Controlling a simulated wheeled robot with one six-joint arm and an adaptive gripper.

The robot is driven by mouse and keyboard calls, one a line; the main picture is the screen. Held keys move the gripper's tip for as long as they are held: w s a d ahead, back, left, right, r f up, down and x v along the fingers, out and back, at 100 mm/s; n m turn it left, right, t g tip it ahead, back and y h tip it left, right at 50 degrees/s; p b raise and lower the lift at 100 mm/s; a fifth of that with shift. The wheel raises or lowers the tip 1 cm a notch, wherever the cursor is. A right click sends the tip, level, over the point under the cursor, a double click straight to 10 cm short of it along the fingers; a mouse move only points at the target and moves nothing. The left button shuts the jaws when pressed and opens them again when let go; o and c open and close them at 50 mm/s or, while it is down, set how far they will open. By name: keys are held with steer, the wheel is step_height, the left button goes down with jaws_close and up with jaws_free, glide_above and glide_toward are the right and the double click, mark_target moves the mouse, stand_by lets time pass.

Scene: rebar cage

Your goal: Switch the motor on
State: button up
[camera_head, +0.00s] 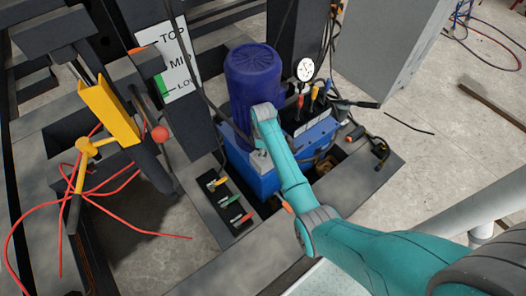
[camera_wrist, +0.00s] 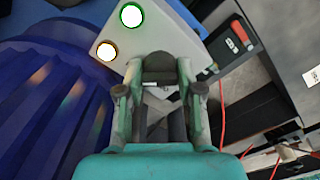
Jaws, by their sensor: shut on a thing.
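The motor (camera_head: 252,78) is a dark blue ribbed cylinder standing on a blue unit (camera_head: 250,178); its ribbed side fills the left of the wrist view (camera_wrist: 45,105). Next to it in the wrist view is a pale grey switch panel (camera_wrist: 150,42) with two lit round lamps, one green-rimmed (camera_wrist: 131,15) and one orange-rimmed (camera_wrist: 107,51). My gripper (camera_wrist: 160,78) is at this panel, its fingers shut on a dark knob (camera_wrist: 159,66). The fingers hide most of the knob, so its angle cannot be told. In the head view my wrist covers the fingers.
A pressure gauge (camera_head: 305,69) and several coloured levers stand right of the motor. A block with coloured levers (camera_head: 229,203) lies lower left. Red cables (camera_head: 100,190) and a yellow part (camera_head: 110,110) are at the left. A grey cabinet (camera_head: 390,40) stands at the upper right.

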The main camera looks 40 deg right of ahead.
steer(key=o, duration=1.2)
steer(key=shift+c, duration=0.2)
step_height(320, 180, up, 12)
steer(key=shift+f, duration=0.1)
